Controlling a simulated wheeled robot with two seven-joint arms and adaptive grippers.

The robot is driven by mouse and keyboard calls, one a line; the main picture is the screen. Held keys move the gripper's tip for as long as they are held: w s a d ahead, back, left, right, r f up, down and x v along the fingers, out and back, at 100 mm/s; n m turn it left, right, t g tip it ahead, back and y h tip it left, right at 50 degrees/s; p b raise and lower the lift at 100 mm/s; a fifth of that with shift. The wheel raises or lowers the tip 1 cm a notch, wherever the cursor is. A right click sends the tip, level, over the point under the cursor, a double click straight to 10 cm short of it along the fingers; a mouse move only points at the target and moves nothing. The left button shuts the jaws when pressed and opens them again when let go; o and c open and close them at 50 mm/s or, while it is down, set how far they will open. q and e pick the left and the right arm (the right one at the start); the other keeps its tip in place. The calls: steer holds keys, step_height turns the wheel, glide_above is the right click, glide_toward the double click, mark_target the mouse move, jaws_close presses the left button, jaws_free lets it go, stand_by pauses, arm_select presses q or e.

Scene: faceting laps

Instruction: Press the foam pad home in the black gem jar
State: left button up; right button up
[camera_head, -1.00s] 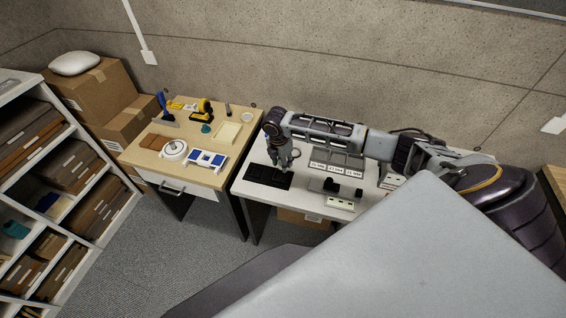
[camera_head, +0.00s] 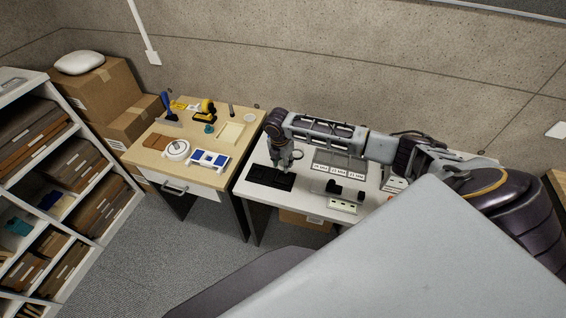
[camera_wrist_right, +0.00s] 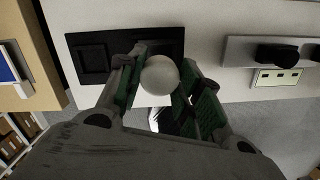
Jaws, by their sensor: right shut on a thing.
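My right gripper (camera_head: 286,165) is low over the black tray (camera_head: 270,178) on the white table. In the right wrist view the gripper (camera_wrist_right: 166,88) is shut on a pale round thing (camera_wrist_right: 160,75), which looks like the foam pad. It hangs between the fingers at the front edge of the black tray (camera_wrist_right: 92,58). A black round thing (camera_wrist_right: 278,55), which looks like the black gem jar, stands on a grey strip to the right. It also shows in the head view (camera_head: 334,187), right of the gripper. The pad and jar are apart. My left gripper is not in view.
A pale strip with dark dots (camera_head: 342,206) lies at the table's front. The wooden table (camera_head: 190,185) on the left holds a white round device (camera_head: 177,149) and a blue-and-white tray (camera_head: 209,158).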

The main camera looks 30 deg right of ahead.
steer(key=shift+p, duration=0.45)
steer(key=shift+f+b, duration=1.25)
steer(key=shift+f, duration=1.7)
steer(key=shift+p, duration=1.2)
steer(key=shift+f+b, duration=0.4)
steer(key=shift+f, duration=0.25)
stand_by(1.0)
steer(key=shift+r+p, duration=0.35)
steer(key=shift+p, duration=0.05)
stand_by(1.4)
